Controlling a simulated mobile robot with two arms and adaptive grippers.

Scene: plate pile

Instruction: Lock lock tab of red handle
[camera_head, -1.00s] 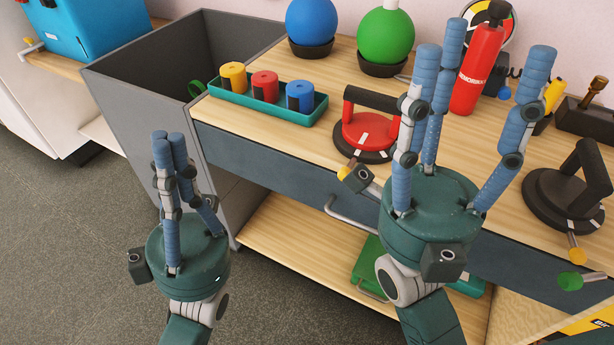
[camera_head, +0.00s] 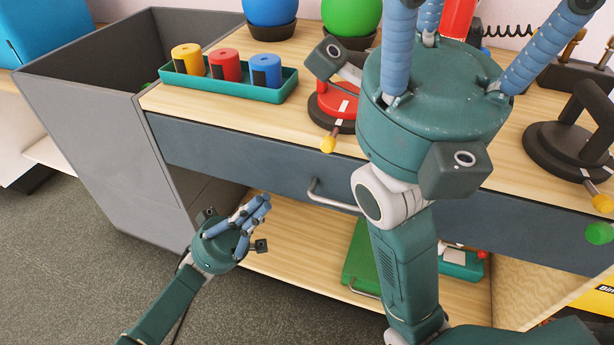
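The red handle (camera_head: 324,113) is a round suction lifter with a red top and dark base on the wooden worktop. Its right part and upper grip are hidden behind my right gripper. Its yellow-tipped lock tab (camera_head: 328,143) sticks out at the worktop's front edge. My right gripper (camera_head: 450,18) is open, its blue fingers spread and pointing up, with some tips cut off by the top edge. It overlaps the red handle in view; contact cannot be told. My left gripper (camera_head: 258,207) is empty, fingers bunched shut, low before the drawer front, left of and below the handle.
A teal tray (camera_head: 222,88) holds yellow, red and blue cylinders. Blue and green balls (camera_head: 351,14) stand behind. A black handle (camera_head: 567,142) sits at right. A drawer (camera_head: 250,163) with a metal pull runs below the worktop. A grey bin (camera_head: 95,130) stands left.

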